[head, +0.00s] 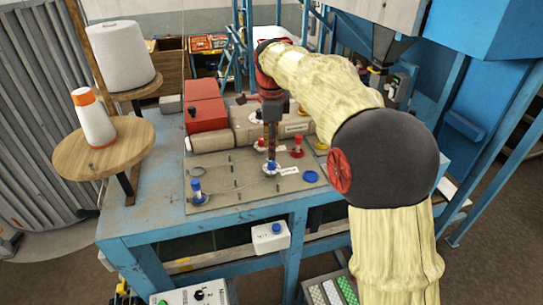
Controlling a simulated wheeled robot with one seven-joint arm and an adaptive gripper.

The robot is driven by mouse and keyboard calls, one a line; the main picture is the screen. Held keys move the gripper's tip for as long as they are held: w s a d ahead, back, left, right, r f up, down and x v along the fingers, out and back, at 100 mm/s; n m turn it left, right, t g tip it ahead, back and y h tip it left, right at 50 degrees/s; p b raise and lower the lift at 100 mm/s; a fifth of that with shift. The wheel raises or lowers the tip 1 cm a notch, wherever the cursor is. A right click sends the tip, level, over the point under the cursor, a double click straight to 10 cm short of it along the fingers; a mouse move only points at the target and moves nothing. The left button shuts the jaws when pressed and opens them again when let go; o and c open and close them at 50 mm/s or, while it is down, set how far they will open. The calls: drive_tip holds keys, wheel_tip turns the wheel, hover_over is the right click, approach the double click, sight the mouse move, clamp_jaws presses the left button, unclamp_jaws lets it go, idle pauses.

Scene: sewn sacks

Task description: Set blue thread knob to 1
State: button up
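A blue knob (271,167) on a white round dial stands on the grey metal plate (235,185) of the blue machine table. I cannot tell from labels which is the thread knob, and the dial numbers are too small to read. My gripper (271,152) points straight down, with its fingertips right above or at the first blue knob. I cannot tell whether the fingers touch it, or how far apart they are.
A red knob (297,148) stands close to the right of my gripper. A red box (205,104) and a beige machine body (250,128) stand behind. Thread cones (94,118) stand on wooden discs at left.

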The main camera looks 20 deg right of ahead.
sight(272, 162)
wheel_tip(272, 162, up, 7)
idle(0.3)
drive_tip(key=shift+s, duration=0.1)
drive_tip(key=s+f+n+t+b, duration=0.2)
drive_tip(key=s+f+n+b, duration=0.8)
drive_tip(key=s+f+b, duration=0.5)
drive_tip(key=s+f+n+t+b, duration=0.3)
drive_tip(key=s+f+n+b, duration=0.7)
drive_tip(key=s+f+b, duration=0.5)
drive_tip(key=s+f, duration=0.4)
drive_tip(key=f, duration=0.5)
drive_tip(key=shift+f+n, duration=0.2)
drive_tip(key=shift+n, duration=0.2)
